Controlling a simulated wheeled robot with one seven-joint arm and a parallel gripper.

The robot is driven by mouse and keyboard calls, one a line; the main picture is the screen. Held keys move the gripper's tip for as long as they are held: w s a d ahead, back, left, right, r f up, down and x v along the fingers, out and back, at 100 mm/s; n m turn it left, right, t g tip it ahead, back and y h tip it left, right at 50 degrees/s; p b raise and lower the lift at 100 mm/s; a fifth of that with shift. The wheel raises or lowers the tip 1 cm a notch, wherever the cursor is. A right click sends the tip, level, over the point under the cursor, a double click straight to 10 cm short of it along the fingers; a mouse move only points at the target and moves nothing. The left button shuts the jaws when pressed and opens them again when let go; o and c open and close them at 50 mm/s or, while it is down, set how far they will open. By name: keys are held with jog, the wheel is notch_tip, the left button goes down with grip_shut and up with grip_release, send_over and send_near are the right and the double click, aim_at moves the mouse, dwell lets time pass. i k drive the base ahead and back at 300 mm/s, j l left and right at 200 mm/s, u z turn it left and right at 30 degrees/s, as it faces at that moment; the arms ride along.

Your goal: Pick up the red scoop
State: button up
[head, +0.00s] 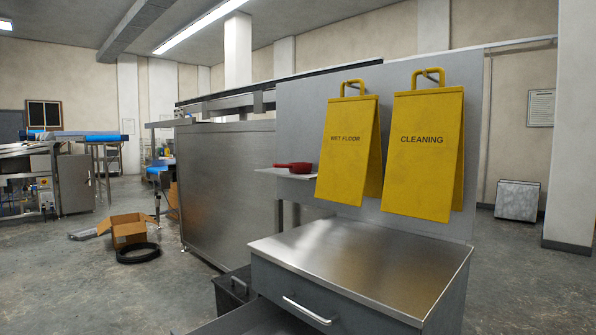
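The red scoop (295,168) rests on a small pale shelf (283,175) that juts from the left part of a grey upright panel. Its round bowl is to the right and its short handle points left. It sits just left of the yellow WET FLOOR sign and appears clear of it. My gripper is not in the head view, so I cannot see whether it is open or shut.
Two yellow folding signs, WET FLOOR (348,150) and CLEANING (424,155), hang on the panel (300,110). A steel-topped cabinet (365,262) stands in front, with a drawer (262,318) pulled out. A cardboard box (128,230) and black ring (138,254) lie on the left floor.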

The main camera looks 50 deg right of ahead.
aim_at(294, 168)
jog(key=u, duration=0.85)
jog(key=i+j+z, duration=0.1)
jog(key=i, duration=0.7)
jog(key=i+j, duration=0.15)
jog(key=i, duration=0.6)
jog(key=i+l+z, duration=0.15)
jog(key=i+z, duration=0.25)
jog(key=i, duration=0.6)
jog(key=i+j+z, duration=0.1)
jog(key=i+z, duration=0.25)
jog(key=i, duration=0.6)
jog(key=i+z, duration=0.2)
jog(key=i, duration=0.3)
jog(key=i+z, duration=0.15)
jog(key=i, duration=0.35)
jog(key=i+j+z, duration=0.2)
jog(key=i, duration=0.25)
jog(key=i+j+z, duration=0.15)
jog(key=i, duration=0.35)
jog(key=i+z, duration=0.2)
jog(key=z, duration=0.2)
jog(key=i+z, duration=0.25)
jog(key=z, duration=0.15)
jog(key=i+j+z, duration=0.1)
jog(key=z, duration=0.25)
jog(key=i+j+z, duration=0.2)
jog(key=z, duration=0.2)
jog(key=i, duration=0.1)
